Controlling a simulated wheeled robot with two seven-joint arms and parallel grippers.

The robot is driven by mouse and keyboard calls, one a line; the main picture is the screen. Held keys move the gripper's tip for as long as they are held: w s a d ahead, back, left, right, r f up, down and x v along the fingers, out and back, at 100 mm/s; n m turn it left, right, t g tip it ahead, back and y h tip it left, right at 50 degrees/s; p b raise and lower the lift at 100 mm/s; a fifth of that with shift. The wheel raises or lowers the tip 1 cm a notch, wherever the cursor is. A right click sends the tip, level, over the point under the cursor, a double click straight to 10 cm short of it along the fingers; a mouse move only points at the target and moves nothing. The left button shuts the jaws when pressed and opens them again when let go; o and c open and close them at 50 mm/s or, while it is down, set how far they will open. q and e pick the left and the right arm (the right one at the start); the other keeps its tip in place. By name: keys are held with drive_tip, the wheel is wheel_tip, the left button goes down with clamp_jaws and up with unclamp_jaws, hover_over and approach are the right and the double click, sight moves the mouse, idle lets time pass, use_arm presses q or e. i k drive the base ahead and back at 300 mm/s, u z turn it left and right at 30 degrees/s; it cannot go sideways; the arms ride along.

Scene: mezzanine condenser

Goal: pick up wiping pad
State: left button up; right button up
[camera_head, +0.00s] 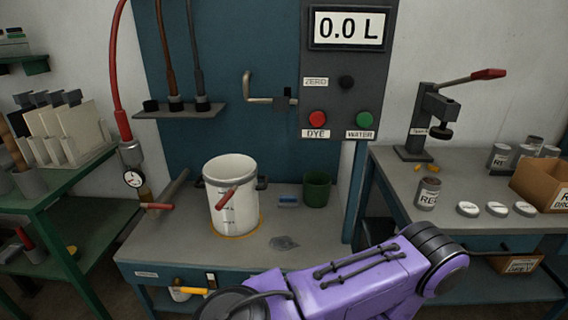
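A small flat blue block (288,200), which looks like the wiping pad, lies on the grey bench top (170,246) between the white bucket and the dark green cup. A dark grey crumpled patch (284,243) lies nearer the front edge; I cannot tell if it is a cloth or a spill. A purple arm link of mine crosses the bottom right, in front of the bench. Neither of my grippers is in view.
The white bucket (231,190) stands on a yellow ring, with a red-handled tool at its front. The dark green cup (316,188) stands behind right. A panel (346,60) reads 0.0 L. A right bench holds a press (424,120), cans and lids.

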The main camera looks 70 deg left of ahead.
sight(284, 201)
drive_tip(key=u, duration=0.65)
drive_tip(key=i, duration=0.8)
drive_tip(key=u, duration=0.8)
